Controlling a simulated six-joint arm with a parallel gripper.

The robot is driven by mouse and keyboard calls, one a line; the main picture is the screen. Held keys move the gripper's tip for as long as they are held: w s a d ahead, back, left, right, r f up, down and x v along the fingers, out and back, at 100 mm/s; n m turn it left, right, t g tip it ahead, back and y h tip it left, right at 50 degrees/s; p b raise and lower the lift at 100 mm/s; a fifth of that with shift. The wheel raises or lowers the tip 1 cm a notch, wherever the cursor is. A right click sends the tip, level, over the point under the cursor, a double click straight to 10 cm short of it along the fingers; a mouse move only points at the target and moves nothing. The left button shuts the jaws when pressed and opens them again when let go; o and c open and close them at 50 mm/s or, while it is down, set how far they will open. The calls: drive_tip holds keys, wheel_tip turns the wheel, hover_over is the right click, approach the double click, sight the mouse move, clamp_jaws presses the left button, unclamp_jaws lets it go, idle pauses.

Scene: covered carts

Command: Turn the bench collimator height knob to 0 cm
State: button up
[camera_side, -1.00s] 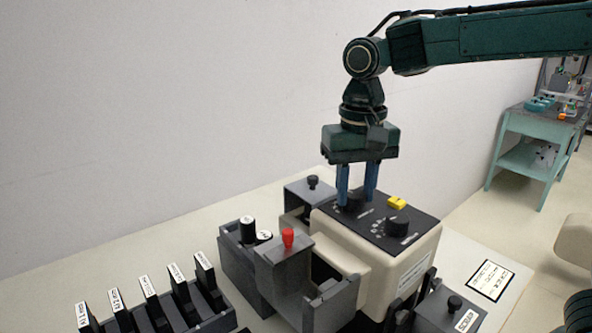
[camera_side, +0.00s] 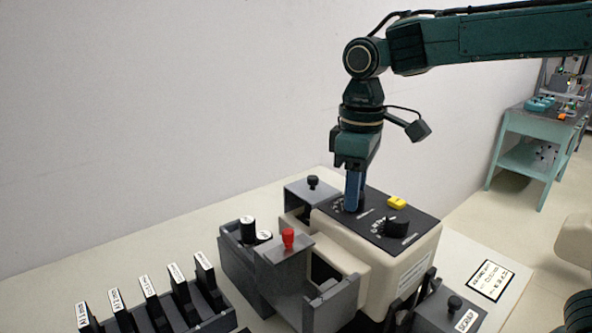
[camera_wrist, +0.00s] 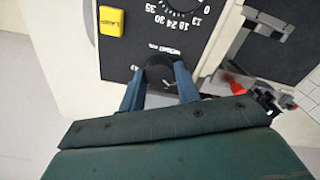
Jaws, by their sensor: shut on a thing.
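The bench collimator is the cream box (camera_side: 415,262) with a black top panel in the side view. Two dark knobs sit on this panel. My gripper (camera_side: 353,207) points straight down at the far-left knob, and its blue fingers hide most of it. In the wrist view my gripper (camera_wrist: 161,76) is shut on this black knob (camera_wrist: 159,66), one finger on each side. The scale around the held knob is mostly covered, so I cannot read its setting. The other knob (camera_side: 397,227) stands free, with a numbered scale around it.
A yellow block (camera_side: 397,202) sits on the panel beside the knobs. A grey holder with a red knob (camera_side: 288,238) stands left of the box. A rack of labelled plates (camera_side: 150,300) is at the lower left. A printed card (camera_side: 487,281) lies at right.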

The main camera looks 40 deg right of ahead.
drive_tip(key=shift+n, duration=1.4)
drive_tip(key=o, duration=1)
drive_tip(key=shift+r, duration=6.9)
